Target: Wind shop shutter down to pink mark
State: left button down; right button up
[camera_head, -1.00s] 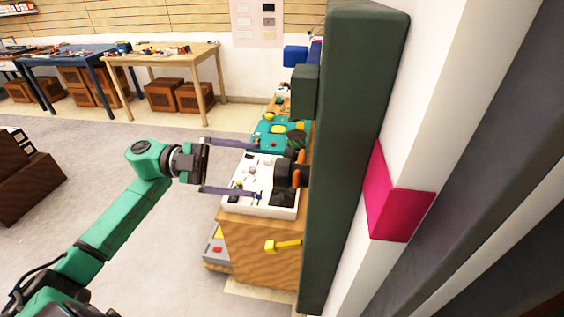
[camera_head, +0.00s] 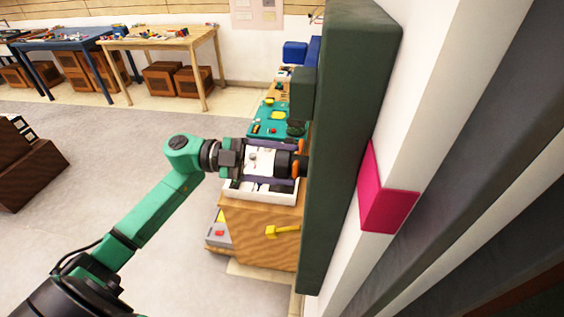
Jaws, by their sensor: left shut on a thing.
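The pink mark (camera_head: 388,198) is a block on the white upright strip at the right. A tall dark green post (camera_head: 352,130) stands just left of it. A dark round crank knob with orange parts (camera_head: 297,168) sticks out from the post's left side. My left gripper (camera_head: 298,162) reaches in from the left, its two purple-grey fingers above and below the knob, shut on it. The fingers hide part of the knob. Dark grey slanted surfaces (camera_head: 490,160) fill the right side; I cannot tell which is the shutter or its lower edge. My right gripper is out of view.
A wooden bench (camera_head: 245,230) behind my gripper carries a white tray (camera_head: 262,192) and a green board (camera_head: 262,122). A yellow handle (camera_head: 282,231) sticks out below. Tables stand at the back left. The grey floor (camera_head: 110,150) at left is open.

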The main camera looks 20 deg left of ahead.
pick_arm(q)
jog(key=shift+f+m+b, duration=0.2)
jog(key=shift+m+b, duration=0.3)
jog(key=shift+b, duration=0.35)
jog(key=m+b, duration=0.3)
jog(key=b, duration=0.2)
jog(key=m+b, duration=0.8)
jog(key=b, duration=0.1)
jog(key=shift+f+b, duration=0.3)
jog(key=m+b, duration=0.2)
jog(key=m, duration=0.1)
jog(key=shift+b, duration=0.4)
jog(key=shift+r+m+b, duration=0.2)
jog(key=shift+m+b, duration=0.5)
jog(key=shift+m, duration=0.7)
jog(key=shift+a+r, duration=0.15)
jog(key=shift+r, duration=0.1)
jog(key=shift+c, duration=0.5)
grip_release()
jog(key=shift+o, duration=0.4)
jog(key=shift+f, duration=0.1)
